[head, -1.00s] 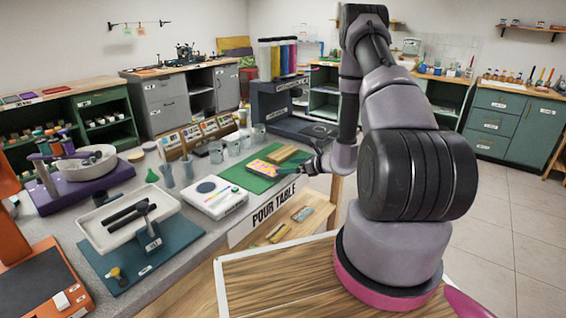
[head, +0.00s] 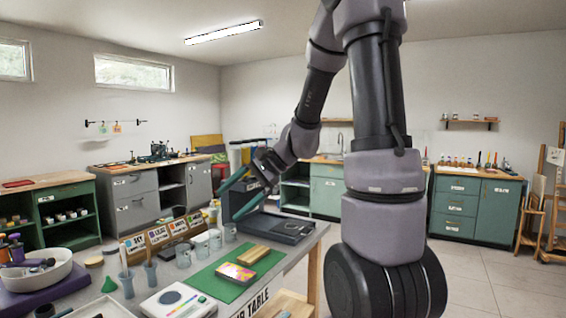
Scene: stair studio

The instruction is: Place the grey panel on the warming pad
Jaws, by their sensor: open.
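My gripper (head: 227,207) is open, with its two green fingers apart and nothing seen between them. It is raised above the far part of the pour table (head: 310,240), in front of a dark upright machine. I cannot pick out a plainly grey panel. A small panel with a pink and yellow face (head: 236,272) lies on a green mat (head: 205,281), below and apart from my gripper. No thing is readable as the warming pad. A dark flat plate (head: 292,228) lies at the table's far right, and a white device with a coloured strip (head: 178,301) is at the front.
Tan blocks (head: 254,254) lie on the mat beside the pink and yellow panel. Several grey cups (head: 200,246) and a rack of labelled cards (head: 160,234) stand behind the mat. A white bowl (head: 38,272) is at the left. Open floor lies to the right.

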